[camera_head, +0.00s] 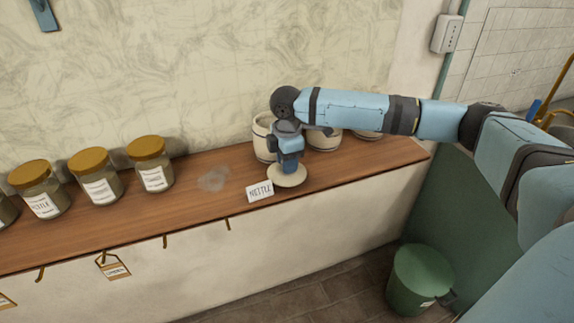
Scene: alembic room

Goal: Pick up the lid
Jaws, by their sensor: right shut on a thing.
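The lid (287,177) is a pale cream disc low over the wooden shelf, towards its front edge. My right gripper (289,166) points down onto the middle of the lid and is shut on it; the fingertips are mostly hidden. I cannot tell whether the lid touches the shelf. My right arm reaches in from the right. My left gripper is not in view.
Cream pots (262,146) stand behind the gripper, partly hidden by my arm. A NETTLE card (260,191) stands left of the lid. Gold-lidded jars (151,166) line the shelf's left (192,205). A green bin (416,279) stands on the floor.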

